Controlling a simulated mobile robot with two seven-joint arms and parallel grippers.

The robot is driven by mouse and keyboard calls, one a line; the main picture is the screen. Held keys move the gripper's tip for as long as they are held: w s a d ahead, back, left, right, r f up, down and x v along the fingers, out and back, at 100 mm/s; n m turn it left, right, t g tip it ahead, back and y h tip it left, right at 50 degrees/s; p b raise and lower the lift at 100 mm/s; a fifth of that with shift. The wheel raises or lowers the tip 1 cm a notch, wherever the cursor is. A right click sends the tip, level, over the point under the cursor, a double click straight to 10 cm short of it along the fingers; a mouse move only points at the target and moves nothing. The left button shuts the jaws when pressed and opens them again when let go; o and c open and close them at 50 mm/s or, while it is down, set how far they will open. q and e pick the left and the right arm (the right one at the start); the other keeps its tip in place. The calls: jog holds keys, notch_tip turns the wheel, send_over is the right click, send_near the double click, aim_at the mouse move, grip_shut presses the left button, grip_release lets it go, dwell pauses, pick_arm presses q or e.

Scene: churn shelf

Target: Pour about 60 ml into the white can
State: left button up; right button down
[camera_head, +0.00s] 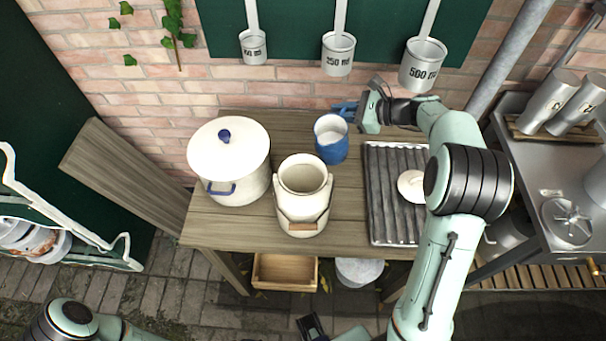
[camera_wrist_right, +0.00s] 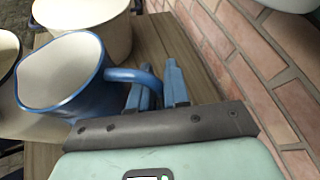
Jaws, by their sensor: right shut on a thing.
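A blue jug (camera_head: 331,148) with a pale inside is upright at the back of the wooden table, right of the white can; I cannot tell what it holds. It also shows in the right wrist view (camera_wrist_right: 85,92). My right gripper (camera_head: 350,109) is shut on the jug's blue handle, which runs between its blue fingers (camera_wrist_right: 158,88). The white can (camera_head: 289,211) is open at the top and has a wire bail with a wooden grip. It stands in front and left of the jug, apart from it.
A lidded white pot (camera_head: 228,150) stands left of the can. A ridged metal tray (camera_head: 389,222) with a white round item (camera_head: 411,186) lies right. Measuring cups, including a 250 ml one (camera_head: 338,55), hang behind.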

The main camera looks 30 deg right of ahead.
aim_at(334, 130)
jog(key=a+r, duration=0.1)
jog(key=s+r+n+h, duration=0.1)
jog(key=a+r+n, duration=0.1)
jog(key=r, duration=0.1)
jog(key=shift+s+a+t, duration=0.25)
jog(key=shift+a+t, duration=0.05)
jog(key=shift+t, duration=0.1)
jog(key=shift+n+t+h, duration=0.3)
jog(key=shift+n+h, duration=0.4)
jog(key=r, duration=0.1)
jog(key=a+r+p, duration=0.1)
jog(key=s+r, duration=0.1)
jog(key=r, duration=0.1)
jog(key=shift+a+p, duration=0.35)
jog(key=a+r+n, duration=0.1)
jog(key=s+a+r+n+t+h, duration=0.1)
jog(key=shift+s+r+b, duration=0.2)
jog(key=shift+r+b, duration=0.1)
jog(key=shift+b, duration=0.05)
jog(key=shift+n+h+b, duration=0.3)
jog(key=shift+s+a+r+n+t+b, duration=0.3)
jog(key=shift+a+n+t+b, duration=0.15)
jog(key=shift+b, duration=0.2)
